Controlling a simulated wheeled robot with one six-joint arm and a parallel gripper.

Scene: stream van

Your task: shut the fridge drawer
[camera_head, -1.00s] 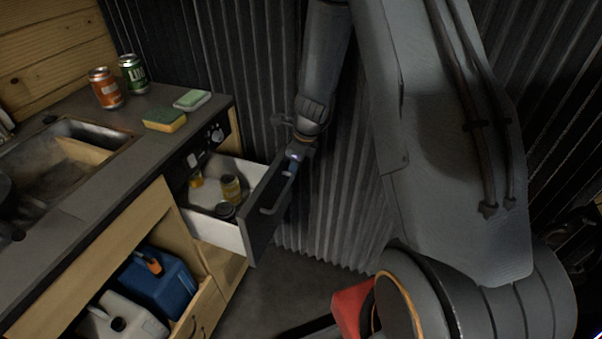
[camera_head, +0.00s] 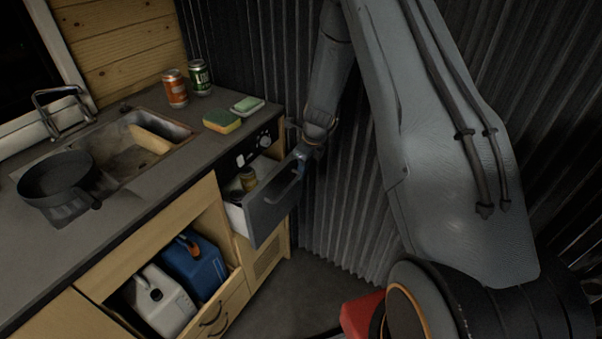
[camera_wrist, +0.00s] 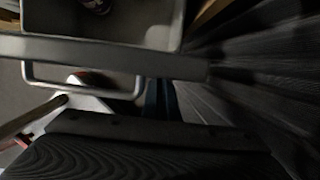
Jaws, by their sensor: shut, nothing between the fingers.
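The fridge drawer (camera_head: 275,205) is partly open under the counter, its dark front standing out from the cabinet. A jar (camera_head: 248,180) shows inside it. My gripper (camera_head: 300,158) is at the drawer front's upper right corner, shut and empty. It looks close to the front, but I cannot tell whether it touches. In the wrist view the drawer's top edge (camera_wrist: 100,50) runs across, with the handle (camera_wrist: 85,92) below it and the pale drawer inside above. The fingertips are not clear in that blurred view.
A ribbed dark wall (camera_head: 345,225) stands close to the right of the drawer. On the counter (camera_head: 130,210) are a pan (camera_head: 55,180), two cans, a sponge (camera_head: 222,119) and a soap dish. Blue (camera_head: 195,265) and white (camera_head: 160,300) jugs stand in the open cabinet below.

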